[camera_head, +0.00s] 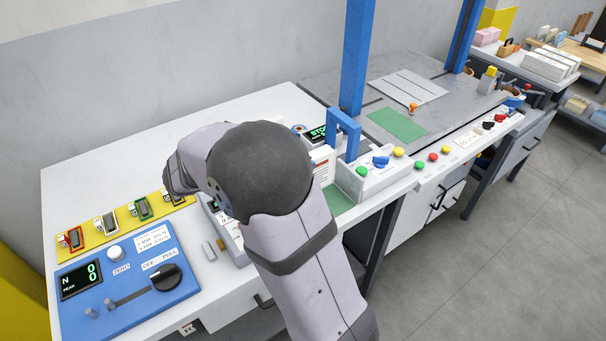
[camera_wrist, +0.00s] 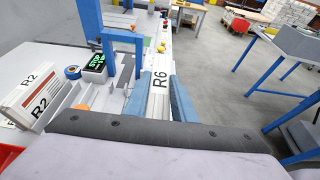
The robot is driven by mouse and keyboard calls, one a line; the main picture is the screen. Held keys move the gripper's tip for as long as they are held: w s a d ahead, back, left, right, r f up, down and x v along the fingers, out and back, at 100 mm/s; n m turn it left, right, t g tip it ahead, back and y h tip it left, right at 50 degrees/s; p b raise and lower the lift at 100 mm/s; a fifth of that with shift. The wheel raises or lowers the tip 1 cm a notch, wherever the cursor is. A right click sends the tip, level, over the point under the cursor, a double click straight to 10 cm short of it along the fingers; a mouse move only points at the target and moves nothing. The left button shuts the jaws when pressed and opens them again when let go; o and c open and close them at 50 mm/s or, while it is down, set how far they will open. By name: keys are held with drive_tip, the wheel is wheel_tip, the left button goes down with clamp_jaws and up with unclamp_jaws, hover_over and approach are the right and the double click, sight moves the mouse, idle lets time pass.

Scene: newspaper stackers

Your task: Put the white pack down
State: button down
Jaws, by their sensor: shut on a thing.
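In the wrist view, my gripper (camera_wrist: 161,95) has blue fingers shut on a white pack labelled R6 (camera_wrist: 159,77). The pack stands on edge between the fingers, and its lower part is hidden by the gripper body. Whether it touches a surface below is not clear. In the head view, my arm's dark round joint hides the gripper. A white box side with red print (camera_head: 322,165) shows just right of that joint; I cannot tell if it is the held pack.
A blue arch (camera_head: 345,132) stands close by, with a STOP display (camera_wrist: 95,62) behind. A box marked R2 (camera_wrist: 40,103) is at left in the wrist view. A button console (camera_head: 375,178) and a green mat (camera_head: 338,200) are beside the arm. A blue panel (camera_head: 128,278) lies front left.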

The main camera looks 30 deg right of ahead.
drive_tip(key=shift+r, duration=0.2)
drive_tip(key=shift+f+p, duration=0.55)
drive_tip(key=shift+f, duration=4.5)
drive_tip(key=shift+f, duration=0.15)
drive_tip(key=c, duration=1.8)
unclamp_jaws()
drive_tip(key=shift+o, duration=0.2)
